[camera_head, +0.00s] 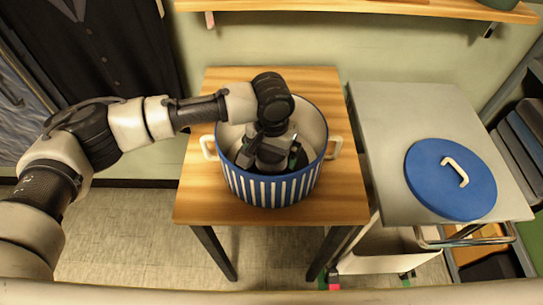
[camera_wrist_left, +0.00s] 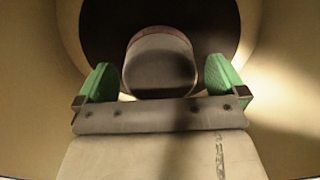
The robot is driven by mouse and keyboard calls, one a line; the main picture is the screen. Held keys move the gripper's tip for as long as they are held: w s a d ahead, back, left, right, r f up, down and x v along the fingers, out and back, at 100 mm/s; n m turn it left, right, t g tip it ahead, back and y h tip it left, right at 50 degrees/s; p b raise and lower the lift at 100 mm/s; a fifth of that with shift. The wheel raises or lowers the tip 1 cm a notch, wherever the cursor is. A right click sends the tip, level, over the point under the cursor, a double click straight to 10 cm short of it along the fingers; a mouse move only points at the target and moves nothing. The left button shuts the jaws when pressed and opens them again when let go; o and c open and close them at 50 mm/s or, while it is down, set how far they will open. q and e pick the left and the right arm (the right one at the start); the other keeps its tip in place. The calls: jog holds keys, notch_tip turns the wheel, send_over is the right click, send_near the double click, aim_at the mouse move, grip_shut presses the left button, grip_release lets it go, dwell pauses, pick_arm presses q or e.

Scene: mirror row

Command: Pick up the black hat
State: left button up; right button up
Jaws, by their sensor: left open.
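A blue-and-white striped pot (camera_head: 270,190) with two pale handles stands on a wooden table. My left gripper (camera_head: 270,160) reaches down into it from above. In the left wrist view, the black hat (camera_wrist_left: 100,25) lies inside the pot, its dark round brim below and its greyish crown toward the camera, with a reddish-brown band at the crown's far edge. My left gripper (camera_wrist_left: 160,80) is open, its green fingertips on either side of the crown; contact cannot be told. My right gripper is not in view.
A blue lid (camera_head: 450,185) with a white handle lies on a grey-topped cart (camera_head: 385,120) right of the wooden table (camera_head: 215,95). A wooden shelf (camera_head: 360,8) hangs above at the back. Dark clothing (camera_head: 90,50) hangs at the left. The pot's wall surrounds my left gripper closely.

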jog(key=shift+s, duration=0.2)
pick_arm(q)
jog(key=shift+c, duration=0.8)
jog(key=c, duration=0.8)
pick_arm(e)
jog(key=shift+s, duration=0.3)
pick_arm(q)
jog(key=shift+r, duration=0.1)
